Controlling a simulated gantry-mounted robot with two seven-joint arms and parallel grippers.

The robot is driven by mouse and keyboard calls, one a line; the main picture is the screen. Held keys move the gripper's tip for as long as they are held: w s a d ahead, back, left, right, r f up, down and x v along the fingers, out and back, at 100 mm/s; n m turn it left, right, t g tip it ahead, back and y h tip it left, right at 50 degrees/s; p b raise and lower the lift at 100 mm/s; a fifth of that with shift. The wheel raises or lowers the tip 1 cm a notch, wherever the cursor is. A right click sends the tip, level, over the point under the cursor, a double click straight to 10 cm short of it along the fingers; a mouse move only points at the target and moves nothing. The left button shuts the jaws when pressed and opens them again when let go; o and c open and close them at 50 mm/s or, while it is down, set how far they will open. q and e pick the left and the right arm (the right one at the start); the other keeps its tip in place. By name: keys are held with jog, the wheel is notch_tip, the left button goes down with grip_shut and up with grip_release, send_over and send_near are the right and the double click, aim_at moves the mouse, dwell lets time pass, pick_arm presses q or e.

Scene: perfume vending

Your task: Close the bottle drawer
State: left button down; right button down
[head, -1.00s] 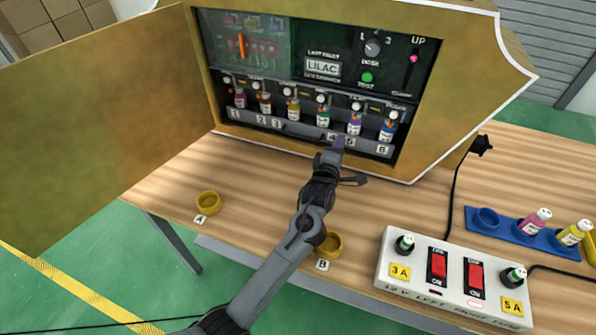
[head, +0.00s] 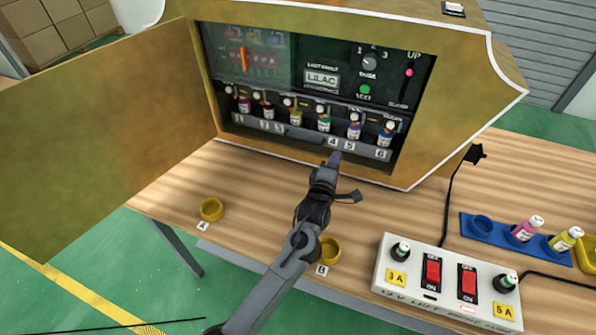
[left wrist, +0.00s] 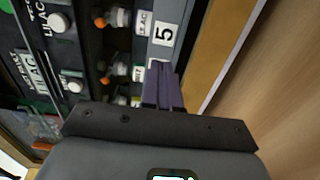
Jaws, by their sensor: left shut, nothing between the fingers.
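The bottle drawer (head: 300,135) is a dark grey tray low in the open front of the yellow vending cabinet, with a front strip labelled 1 to 6. Several small coloured bottles stand in a row behind the strip. My left gripper (head: 335,160) is shut and empty, its purple fingertips just in front of and below the strip near labels 4 and 5. In the left wrist view the shut fingers (left wrist: 162,85) lie beside the 5 label (left wrist: 165,34) and overlap the strip. I cannot tell whether they touch it. My right gripper is out of view.
The cabinet door (head: 110,120) stands wide open at left. Yellow rings (head: 211,209) and (head: 328,250) sit on the table at A and B. A white switch box (head: 447,283) and a blue bottle holder (head: 500,240) are at right.

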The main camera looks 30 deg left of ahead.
pick_arm(q)
jog(key=p+v, duration=0.4)
jog(key=v, duration=0.3)
jog(key=shift+s+r+p, duration=0.1)
jog(key=shift+s+p, duration=0.05)
jog(key=shift+p, duration=0.15)
jog(key=shift+s, duration=0.1)
